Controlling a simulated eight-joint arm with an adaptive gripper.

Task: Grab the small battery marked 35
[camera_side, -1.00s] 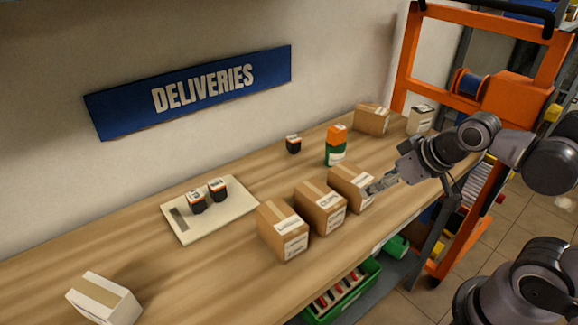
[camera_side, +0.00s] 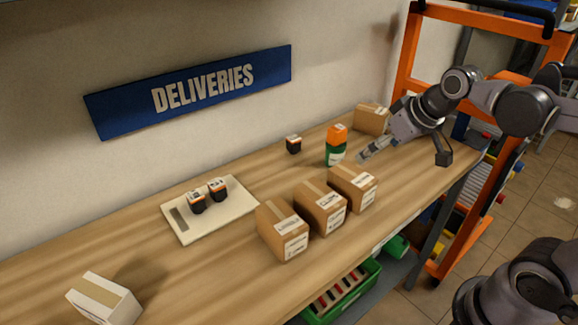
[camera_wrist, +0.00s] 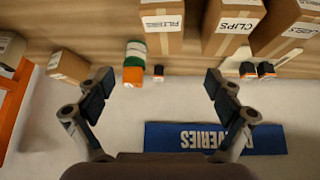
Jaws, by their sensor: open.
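Three small black batteries with orange trim are in the side view. One battery (camera_side: 293,144) stands alone on the table by the wall, left of the green and orange bottle (camera_side: 336,148). Two others, the left one (camera_side: 197,202) and the right one (camera_side: 217,189), stand on a pale tray (camera_side: 242,208). Their markings are too small to read. My gripper (camera_side: 364,156) is open and empty just right of the bottle. In the wrist view, the lone battery (camera_wrist: 158,73) shows between the open fingers (camera_wrist: 157,88), beyond them, beside the bottle (camera_wrist: 134,62).
Three cardboard boxes, left (camera_side: 283,230), middle (camera_side: 320,207) and right (camera_side: 352,188), stand in a row along the table front. Another box (camera_side: 371,119) stands behind my gripper. A white box (camera_side: 103,298) is at the near left. Bare table lies between the tray and the lone battery.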

